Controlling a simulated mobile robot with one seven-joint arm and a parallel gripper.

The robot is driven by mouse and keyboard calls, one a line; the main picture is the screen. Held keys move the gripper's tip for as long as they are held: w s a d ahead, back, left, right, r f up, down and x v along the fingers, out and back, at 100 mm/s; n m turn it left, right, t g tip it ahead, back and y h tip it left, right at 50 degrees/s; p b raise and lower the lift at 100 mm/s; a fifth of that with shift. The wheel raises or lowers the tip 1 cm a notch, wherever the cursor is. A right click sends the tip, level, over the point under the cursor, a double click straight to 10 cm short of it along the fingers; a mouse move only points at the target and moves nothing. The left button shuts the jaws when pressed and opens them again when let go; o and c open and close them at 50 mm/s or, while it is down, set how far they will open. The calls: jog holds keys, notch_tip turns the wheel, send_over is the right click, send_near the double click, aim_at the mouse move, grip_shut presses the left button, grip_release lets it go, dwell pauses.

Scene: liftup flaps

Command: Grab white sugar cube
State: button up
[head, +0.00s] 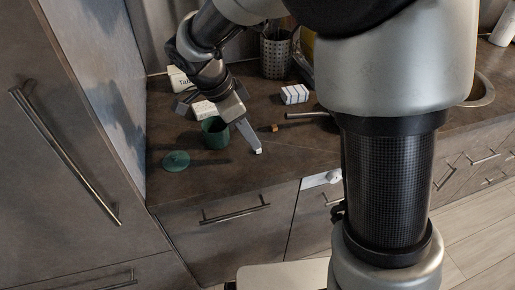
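My gripper (255,146) reaches down from the upper left and points toward the front of the dark counter. Its fingers overlap from this angle, so I cannot tell how far apart they are. A small pale patch shows at the fingertips; I cannot tell whether it is a white sugar cube or part of the finger. A small brown cube (274,128) lies on the counter to the right of the fingers. No other single white cube can be made out. A dark green cup (215,132) stands just left of the fingers.
A green round lid (176,160) lies at front left. A white striped block (294,94), a perforated metal holder (275,55) and white boxes (180,80) stand behind. A tall cabinet (75,120) bounds the left; a sink (482,90) is at right. Counter (225,180) in front is clear.

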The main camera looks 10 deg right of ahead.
jog(key=x, duration=0.2)
jog(key=b+x, duration=0.1)
jog(key=x, duration=0.2)
jog(key=shift+w, duration=0.25)
grip_shut()
